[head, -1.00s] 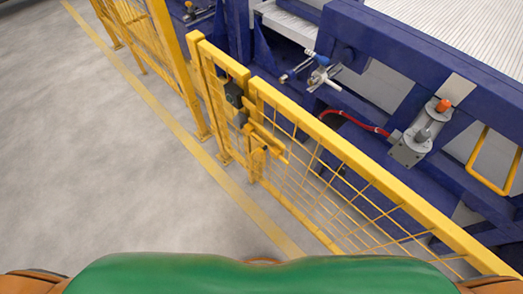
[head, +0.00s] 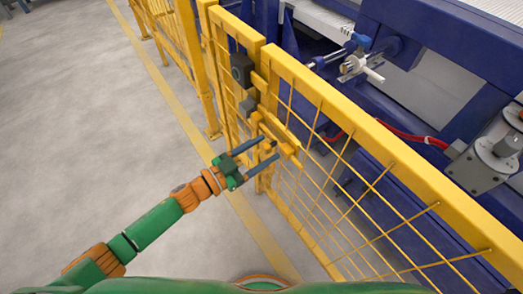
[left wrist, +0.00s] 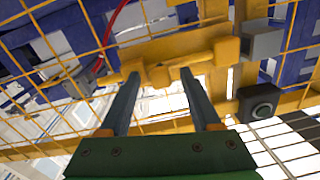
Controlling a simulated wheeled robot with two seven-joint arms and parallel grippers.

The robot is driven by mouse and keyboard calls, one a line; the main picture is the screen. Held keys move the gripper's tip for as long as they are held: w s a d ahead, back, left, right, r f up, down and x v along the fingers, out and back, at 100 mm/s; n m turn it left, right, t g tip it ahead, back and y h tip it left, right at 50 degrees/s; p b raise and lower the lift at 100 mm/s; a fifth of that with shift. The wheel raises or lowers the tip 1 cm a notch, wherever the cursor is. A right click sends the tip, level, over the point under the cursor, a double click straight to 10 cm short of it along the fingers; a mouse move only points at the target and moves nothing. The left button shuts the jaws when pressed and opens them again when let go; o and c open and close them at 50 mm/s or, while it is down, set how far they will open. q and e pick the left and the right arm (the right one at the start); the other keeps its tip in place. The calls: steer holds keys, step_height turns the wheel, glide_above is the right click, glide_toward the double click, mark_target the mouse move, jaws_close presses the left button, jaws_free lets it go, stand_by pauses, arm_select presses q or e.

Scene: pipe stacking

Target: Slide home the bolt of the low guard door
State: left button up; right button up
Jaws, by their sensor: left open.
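The low guard door (head: 370,131) is a yellow frame with wire mesh, running from the middle to the lower right in the head view. Its yellow bolt (head: 281,133) lies along the mesh near the post; the bolt also crosses the upper middle of the left wrist view (left wrist: 190,48). A grey block (left wrist: 262,44) sits at the bolt's right end there. My left gripper (head: 269,148) is open, its fingertips close to the bolt. In the left wrist view the fingertips (left wrist: 160,74) stand either side of a small yellow block on the bolt; contact cannot be told. My right gripper is out of view.
A dark box (head: 241,70) is on the post; it shows a round button in the left wrist view (left wrist: 260,106). Blue machinery (head: 430,50) with a red hose (head: 400,132) stands behind the door. Grey floor (head: 90,130) is clear on the left.

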arm_select(q)
steer(key=shift+a, duration=0.1)
jaws_close()
stand_by(1.2)
